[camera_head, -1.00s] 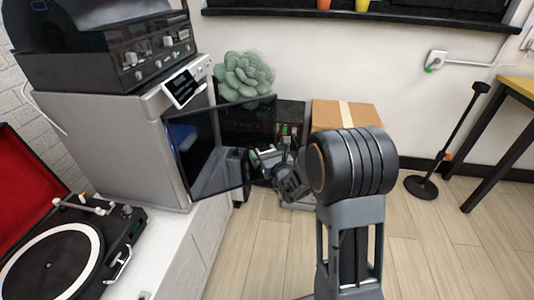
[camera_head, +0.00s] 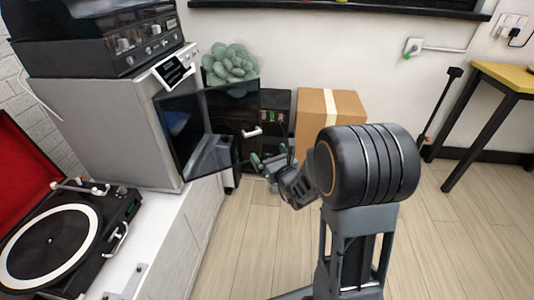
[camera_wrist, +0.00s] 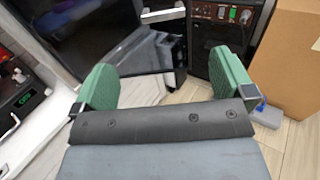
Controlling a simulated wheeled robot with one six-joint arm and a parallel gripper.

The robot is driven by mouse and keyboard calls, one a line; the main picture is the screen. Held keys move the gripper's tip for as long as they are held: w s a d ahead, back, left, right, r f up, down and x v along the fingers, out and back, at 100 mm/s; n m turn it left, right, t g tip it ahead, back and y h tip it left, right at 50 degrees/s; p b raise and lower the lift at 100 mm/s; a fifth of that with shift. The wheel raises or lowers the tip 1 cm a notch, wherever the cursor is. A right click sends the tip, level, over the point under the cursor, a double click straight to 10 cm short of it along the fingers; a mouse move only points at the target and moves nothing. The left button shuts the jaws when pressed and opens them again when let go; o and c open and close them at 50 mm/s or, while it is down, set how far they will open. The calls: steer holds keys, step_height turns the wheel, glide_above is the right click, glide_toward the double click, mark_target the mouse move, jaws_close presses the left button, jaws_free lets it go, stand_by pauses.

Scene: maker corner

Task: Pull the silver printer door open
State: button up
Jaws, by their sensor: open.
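The silver printer (camera_head: 95,130) stands on a white cabinet at the left. Its dark glass door (camera_head: 232,110) stands swung open, out from the printer's front. A pale bar handle (camera_head: 252,132) is on the door near its free edge; it also shows at the top of the wrist view (camera_wrist: 163,15). My gripper (camera_head: 265,161) is open and empty, just below and right of the handle and apart from it. In the wrist view its green finger pads (camera_wrist: 168,88) are wide apart, with the door and handle beyond them. Part of the printer's inside is hidden.
A cardboard box (camera_head: 322,110) and a dark unit (camera_head: 277,105) stand behind the door by the wall. A turntable (camera_head: 60,240) sits on the cabinet (camera_head: 150,225). A yellow-topped table (camera_head: 505,75) stands at the right.

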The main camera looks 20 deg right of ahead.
steer(key=shift+s+d, duration=0.2)
